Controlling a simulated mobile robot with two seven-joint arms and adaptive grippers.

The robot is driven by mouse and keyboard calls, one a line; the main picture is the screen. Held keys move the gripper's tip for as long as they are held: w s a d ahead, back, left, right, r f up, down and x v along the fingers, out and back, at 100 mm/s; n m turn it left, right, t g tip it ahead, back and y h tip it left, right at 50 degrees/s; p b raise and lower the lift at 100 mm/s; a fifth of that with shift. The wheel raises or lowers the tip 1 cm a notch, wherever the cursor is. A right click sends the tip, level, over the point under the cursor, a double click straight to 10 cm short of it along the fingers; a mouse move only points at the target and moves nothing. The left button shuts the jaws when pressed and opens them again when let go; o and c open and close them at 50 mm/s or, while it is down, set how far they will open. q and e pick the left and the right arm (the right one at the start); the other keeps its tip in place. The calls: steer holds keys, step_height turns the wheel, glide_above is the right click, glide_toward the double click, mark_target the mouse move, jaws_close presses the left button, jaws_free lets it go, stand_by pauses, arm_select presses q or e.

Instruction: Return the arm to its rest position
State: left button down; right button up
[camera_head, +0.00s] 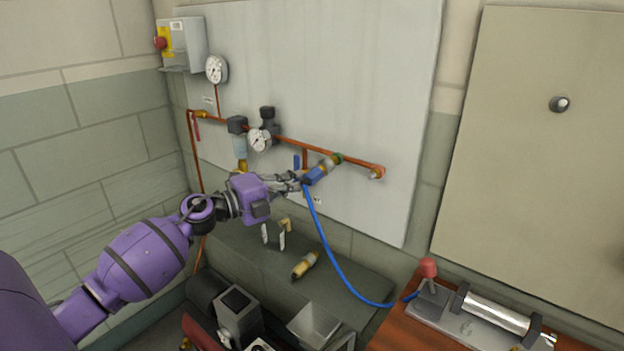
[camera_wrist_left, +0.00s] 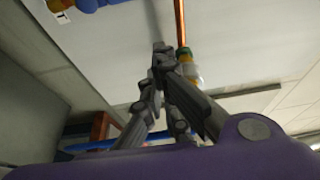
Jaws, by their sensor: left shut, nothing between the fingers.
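My purple left arm (camera_head: 145,258) reaches in from the lower left toward the wall panel. My left gripper (camera_head: 301,182) is at its end, close beside the blue coupling (camera_head: 317,174) on the copper pipe branch; in the head view I cannot tell whether they touch. In the left wrist view the dark fingers of the left gripper (camera_wrist_left: 160,50) come together at the tips, with nothing seen between them. A blue part (camera_wrist_left: 98,4) shows at the top left there, apart from the fingertips. My right gripper is in neither view.
A blue hose (camera_head: 335,265) hangs from the coupling to a bench (camera_head: 392,332) with a cylinder device. The copper pipe (camera_head: 290,143) carries gauges along the panel (camera_head: 335,70). Below, a grey ledge (camera_head: 350,270) holds a brass fitting (camera_head: 304,264).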

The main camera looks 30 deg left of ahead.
arm_select(q)
steer(key=shift+s+a+n+t+y, duration=0.7)
steer(key=shift+s+a+n+t, duration=0.2)
steer(key=shift+s+a, duration=1.5)
steer(key=s+d+f+n+g+y, duration=0.2)
steer(key=s+f+n+y, duration=0.35)
steer(key=f, duration=0.85)
steer(key=s+d+f+n+g+y, duration=0.1)
steer(key=s+d+f+n+y, duration=0.1)
steer(key=s+f+n, duration=0.9)
steer(key=s+d+f+n+g+p, duration=0.1)
steer(key=s+d+f+n+g, duration=0.1)
steer(key=s+d+f, duration=0.6)
steer(key=s+d+f+n+g+h+p, duration=0.1)
steer(key=s+d+f+g, duration=0.3)
steer(key=s+d+f, duration=0.4)
steer(key=s+d+n, duration=0.1)
steer(key=s+d, duration=0.1)
steer(key=s, duration=0.2)
steer(key=shift+s+d+f, duration=0.2)
steer(key=shift+s, duration=0.05)
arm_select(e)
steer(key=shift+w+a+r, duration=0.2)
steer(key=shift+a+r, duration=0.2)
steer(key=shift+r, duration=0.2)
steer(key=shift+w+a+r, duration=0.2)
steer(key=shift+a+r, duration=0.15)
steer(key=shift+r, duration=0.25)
arm_select(q)
steer(key=shift+n, duration=0.25)
